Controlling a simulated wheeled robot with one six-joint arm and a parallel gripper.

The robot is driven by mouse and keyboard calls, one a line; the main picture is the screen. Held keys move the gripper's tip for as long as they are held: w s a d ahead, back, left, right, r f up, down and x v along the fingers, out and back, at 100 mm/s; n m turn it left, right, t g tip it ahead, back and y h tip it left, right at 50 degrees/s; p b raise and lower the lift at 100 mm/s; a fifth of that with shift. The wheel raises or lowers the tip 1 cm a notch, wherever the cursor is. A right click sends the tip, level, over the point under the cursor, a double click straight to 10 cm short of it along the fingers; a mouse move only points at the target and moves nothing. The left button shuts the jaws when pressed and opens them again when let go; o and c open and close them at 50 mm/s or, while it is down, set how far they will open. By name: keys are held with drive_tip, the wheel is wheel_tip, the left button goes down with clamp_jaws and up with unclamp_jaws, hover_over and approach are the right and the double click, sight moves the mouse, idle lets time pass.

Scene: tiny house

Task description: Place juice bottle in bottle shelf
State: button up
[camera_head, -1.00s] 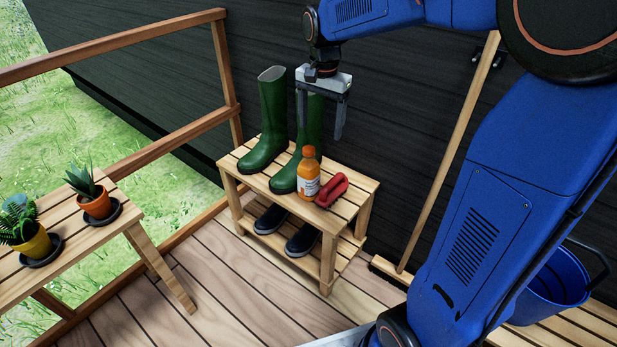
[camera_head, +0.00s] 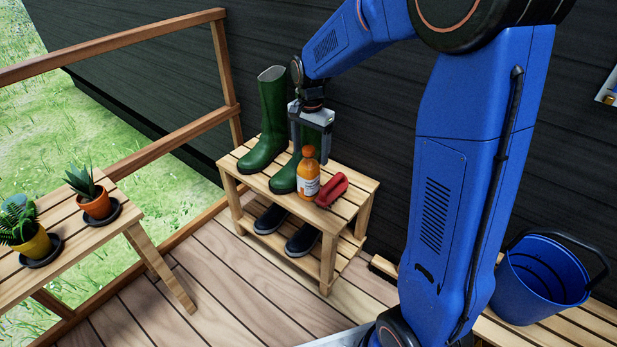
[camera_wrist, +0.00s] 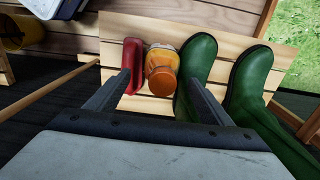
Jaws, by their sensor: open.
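The juice bottle (camera_head: 308,178) is orange with a white label and an orange cap. It stands upright on the top of a slatted wooden rack (camera_head: 352,190). My gripper (camera_head: 311,156) is open and points down, close to the bottle's top and partly behind it in the head view. In the wrist view the bottle (camera_wrist: 161,73) shows beyond and between the two fingers (camera_wrist: 162,92), with no visible contact. I cannot make out a separate bottle shelf in these frames.
Green boots (camera_head: 268,125) stand left of and behind the bottle, and a red object (camera_head: 331,190) lies right beside it. Dark shoes (camera_head: 302,239) sit on the lower level. A plant table (camera_head: 75,235) stands left; a blue bucket (camera_head: 540,285) stands right.

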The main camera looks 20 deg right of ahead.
sight(309, 168)
drive_tip(key=shift+a+f, duration=0.15)
drive_tip(key=shift+f, duration=1.75)
drive_tip(key=shift+a+f, duration=0.15)
drive_tip(key=shift+f, duration=1.7)
drive_tip(key=shift+r, duration=0.1)
drive_tip(key=c, duration=1.6)
